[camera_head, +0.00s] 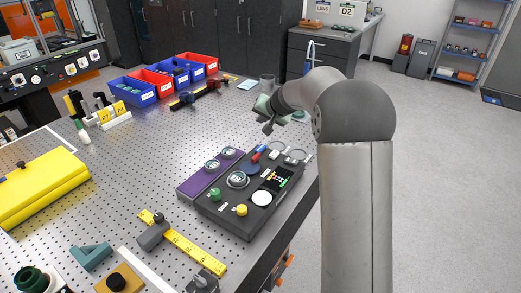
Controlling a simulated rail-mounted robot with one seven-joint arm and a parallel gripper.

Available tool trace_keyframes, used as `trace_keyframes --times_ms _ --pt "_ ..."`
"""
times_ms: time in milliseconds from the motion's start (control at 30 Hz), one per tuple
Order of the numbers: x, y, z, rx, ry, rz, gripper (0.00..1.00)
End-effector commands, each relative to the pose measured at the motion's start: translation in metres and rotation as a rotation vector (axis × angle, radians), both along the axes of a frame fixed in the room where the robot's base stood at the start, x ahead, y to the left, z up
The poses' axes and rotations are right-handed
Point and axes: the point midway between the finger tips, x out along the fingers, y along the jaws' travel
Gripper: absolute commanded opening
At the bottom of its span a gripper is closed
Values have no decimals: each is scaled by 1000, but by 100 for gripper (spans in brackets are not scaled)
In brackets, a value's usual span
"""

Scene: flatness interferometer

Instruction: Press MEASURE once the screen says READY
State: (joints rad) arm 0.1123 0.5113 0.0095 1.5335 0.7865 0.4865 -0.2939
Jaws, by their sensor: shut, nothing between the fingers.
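A dark control box (237,220) lies near the right edge of the perforated table. It carries a small dark screen (277,179) with coloured marks; its text is too small to read. On the box are a large white round button (262,198), a yellow knob (241,210), a green knob (215,194) and a round dial (237,180). I cannot tell which control is labelled MEASURE. My gripper (268,129) is shut and empty, in the air beyond the far end of the box, apart from its controls. My arm comes in from the right.
A purple strip with two gauges (212,166) lies along the box's left side. A yellow ruler (190,247) and a dark clamp (152,236) lie in front. Red and blue bins (151,84) stand at the back. A yellow case (40,188) is at the left. Mid-table is mostly clear.

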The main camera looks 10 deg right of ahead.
Motion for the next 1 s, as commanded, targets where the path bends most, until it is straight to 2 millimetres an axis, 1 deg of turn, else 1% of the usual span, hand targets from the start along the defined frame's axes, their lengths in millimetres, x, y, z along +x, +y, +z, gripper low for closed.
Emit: trace_keyframes --times_ms 200,367,567,833,1000 --pt "-1 0 -2 0 1 1 0" --pt "-1 0 -11 0 2 1 0" --pt "-1 0 -34 0 2 1 0" --pt "-1 0 -76 1 3 2 0" --pt "-1 0 -88 0 2 1 0"
